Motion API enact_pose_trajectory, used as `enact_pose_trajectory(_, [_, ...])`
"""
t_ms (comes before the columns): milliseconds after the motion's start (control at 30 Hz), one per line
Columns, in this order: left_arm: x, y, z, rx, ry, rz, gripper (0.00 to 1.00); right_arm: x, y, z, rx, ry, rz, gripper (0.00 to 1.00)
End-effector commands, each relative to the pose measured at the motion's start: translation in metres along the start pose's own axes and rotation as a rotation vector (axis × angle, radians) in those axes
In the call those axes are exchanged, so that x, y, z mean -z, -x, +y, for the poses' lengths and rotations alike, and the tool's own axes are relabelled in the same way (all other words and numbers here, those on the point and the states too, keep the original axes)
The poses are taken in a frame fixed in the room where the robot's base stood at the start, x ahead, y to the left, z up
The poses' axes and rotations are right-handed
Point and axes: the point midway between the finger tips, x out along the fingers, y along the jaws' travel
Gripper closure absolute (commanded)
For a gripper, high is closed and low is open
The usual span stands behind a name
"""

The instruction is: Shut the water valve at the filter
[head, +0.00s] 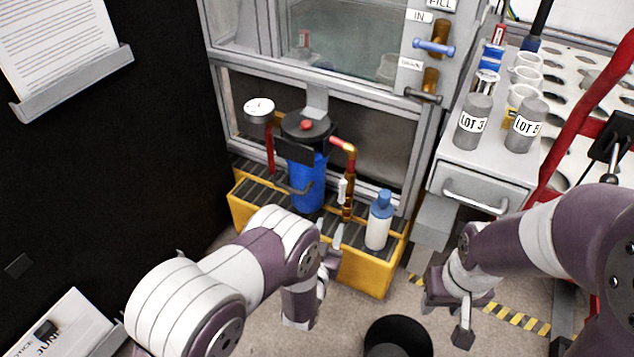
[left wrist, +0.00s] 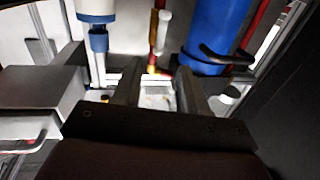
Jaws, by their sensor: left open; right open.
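The filter (head: 306,182) has a blue housing and a dark cap with a red button, and stands over a yellow crate. A red and brass pipe (head: 349,160) comes down on its right. The water valve's white handle (head: 342,189) lies along this vertical pipe. In the left wrist view the handle (left wrist: 163,34) shows beside the brass pipe (left wrist: 153,42), with the filter (left wrist: 215,35) on the right. My left gripper (head: 332,238) is open and empty, just below the valve, its fingers (left wrist: 158,82) apart from the handle. My right gripper (head: 447,316) is open and empty, low at the right.
A white bottle with a blue cap (head: 379,222) stands close right of the valve, on the yellow crate (head: 363,272). A round gauge (head: 259,108) is left of the filter. Grey containers (head: 475,121) stand on the cabinet at right. A black round object (head: 398,335) is on the floor.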

Motion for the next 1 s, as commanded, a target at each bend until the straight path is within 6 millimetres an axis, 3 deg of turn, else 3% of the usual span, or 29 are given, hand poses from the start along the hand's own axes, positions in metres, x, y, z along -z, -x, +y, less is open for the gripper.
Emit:
enact_pose_trajectory(133, [-0.003, -0.022, -0.002, 0.010, 0.001, 0.011, 0.57, -0.002, -0.016, 0.000, 0.000, 0.000, -0.001, 0.57])
enact_pose_trajectory(400, [-0.005, -0.090, -0.003, 0.009, 0.002, 0.010, 0.57, -0.007, -0.054, 0.000, 0.000, 0.000, -0.001, 0.57])
enact_pose_trajectory(533, [-0.003, -0.113, -0.003, 0.007, 0.000, 0.008, 0.57, -0.008, -0.064, 0.000, 0.000, 0.000, 0.000, 0.57])
enact_pose_trajectory(700, [0.001, -0.126, -0.003, 0.007, 0.000, 0.006, 0.57, -0.008, -0.068, 0.000, 0.000, 0.000, 0.000, 0.57])
enact_pose_trajectory(933, [0.002, -0.126, -0.003, 0.007, 0.000, 0.006, 0.57, -0.008, -0.067, 0.000, 0.000, 0.000, 0.000, 0.57])
enact_pose_trajectory(1000, [0.002, -0.126, -0.003, 0.007, 0.000, 0.006, 0.80, -0.008, -0.067, 0.000, 0.000, 0.000, 0.000, 0.57])
